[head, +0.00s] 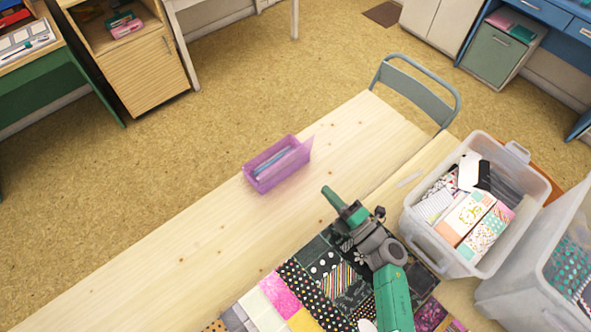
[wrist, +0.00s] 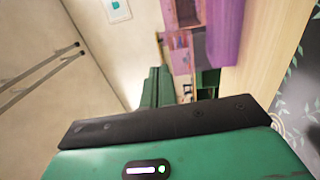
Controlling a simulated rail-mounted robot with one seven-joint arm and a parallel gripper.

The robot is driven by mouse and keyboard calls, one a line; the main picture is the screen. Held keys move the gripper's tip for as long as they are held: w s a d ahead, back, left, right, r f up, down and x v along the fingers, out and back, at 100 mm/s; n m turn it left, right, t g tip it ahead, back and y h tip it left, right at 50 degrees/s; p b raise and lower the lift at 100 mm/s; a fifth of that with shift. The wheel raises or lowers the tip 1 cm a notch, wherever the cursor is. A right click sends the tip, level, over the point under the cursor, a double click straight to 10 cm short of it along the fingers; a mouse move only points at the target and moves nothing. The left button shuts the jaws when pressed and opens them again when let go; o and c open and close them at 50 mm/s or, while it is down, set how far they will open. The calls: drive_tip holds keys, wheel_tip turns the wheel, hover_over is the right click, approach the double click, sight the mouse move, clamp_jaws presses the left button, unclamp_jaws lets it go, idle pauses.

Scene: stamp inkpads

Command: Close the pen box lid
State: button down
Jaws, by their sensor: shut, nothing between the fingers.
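The purple, see-through pen box (head: 262,179) sits on the pale wooden table, with pens (head: 272,163) lying inside. Its top is open; a thin pinkish lid panel (head: 307,147) stands up at its right end. My gripper (head: 328,190) is to the lower right of the box, apart from it, above the table and pointing up and left. In the wrist view the green fingers (wrist: 158,72) are together with nothing between them. A purple part of the box (wrist: 225,35) shows to their right; which part, I cannot tell.
A patchwork cloth (head: 300,290) covers the near part of the table (head: 150,265). A clear bin (head: 425,235) of patterned boxes stands at the right, beside another clear bin (head: 520,305). A grey chair (head: 420,85) is at the far edge. The table left of the box is clear.

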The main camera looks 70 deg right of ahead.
sight(288, 152)
drive_tip(key=x, duration=0.4)
drive_tip(key=b+x, duration=0.1)
drive_tip(key=x, duration=0.4)
drive_tip(key=b+x, duration=0.1)
drive_tip(key=x, duration=0.4)
drive_tip(key=shift+a+f, duration=0.1)
drive_tip(key=shift+f, duration=0.25)
